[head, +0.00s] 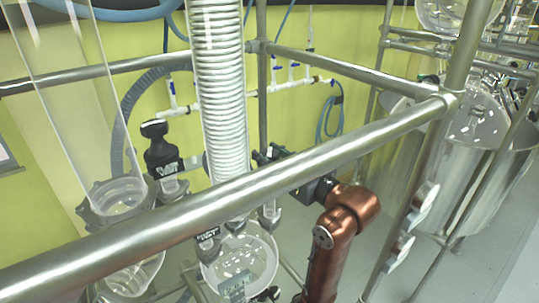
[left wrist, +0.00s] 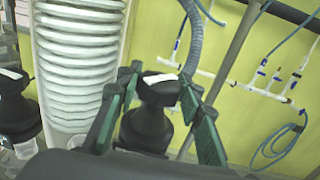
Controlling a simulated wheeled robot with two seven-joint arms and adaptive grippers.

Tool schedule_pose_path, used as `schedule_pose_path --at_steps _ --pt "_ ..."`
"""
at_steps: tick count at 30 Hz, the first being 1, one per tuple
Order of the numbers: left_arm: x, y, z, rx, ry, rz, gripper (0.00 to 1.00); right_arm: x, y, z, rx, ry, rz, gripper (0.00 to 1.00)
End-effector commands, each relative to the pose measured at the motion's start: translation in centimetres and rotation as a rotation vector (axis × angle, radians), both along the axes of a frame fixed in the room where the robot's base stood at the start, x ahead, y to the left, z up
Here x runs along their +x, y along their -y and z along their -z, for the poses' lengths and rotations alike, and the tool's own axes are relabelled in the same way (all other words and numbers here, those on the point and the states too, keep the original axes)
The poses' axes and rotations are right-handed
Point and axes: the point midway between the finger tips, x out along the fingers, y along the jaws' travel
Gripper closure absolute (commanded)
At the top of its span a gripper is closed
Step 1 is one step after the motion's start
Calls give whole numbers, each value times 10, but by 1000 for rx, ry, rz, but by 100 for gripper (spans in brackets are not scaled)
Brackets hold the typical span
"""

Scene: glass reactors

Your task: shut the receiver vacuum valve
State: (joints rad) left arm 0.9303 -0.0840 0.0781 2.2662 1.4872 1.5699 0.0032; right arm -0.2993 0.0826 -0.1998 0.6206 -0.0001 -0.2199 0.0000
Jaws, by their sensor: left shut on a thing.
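A black valve knob with a white mark on top (left wrist: 160,92) stands upright in the middle of the left wrist view. My left gripper (left wrist: 160,100) has its green-edged fingers on both sides of this knob and is shut on it. In the head view my left gripper (head: 268,155) is behind the near steel rail, just right of the coiled glass condenser (head: 217,80). There the held knob is hard to make out among the dark fingers. No label tells whether it is the receiver vacuum valve. My right gripper is not in view.
Another black-knobbed valve (head: 160,150) stands left of the condenser; a dark knob (left wrist: 15,110) also shows there in the wrist view. A round glass vessel (head: 240,262) is below. A thick steel rail (head: 200,212) crosses in front of my arm. White piping (head: 270,88) runs along the yellow wall.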

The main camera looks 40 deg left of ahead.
Motion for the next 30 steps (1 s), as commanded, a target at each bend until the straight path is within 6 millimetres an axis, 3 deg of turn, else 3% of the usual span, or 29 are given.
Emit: schedule_pose_path --at_steps 14,24,30 --pt "-1 0 3 -3 5 256 90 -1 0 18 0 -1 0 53" --pt "-1 0 7 1 7 443 90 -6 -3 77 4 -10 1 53" --pt "0 0 5 0 3 525 90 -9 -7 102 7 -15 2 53"
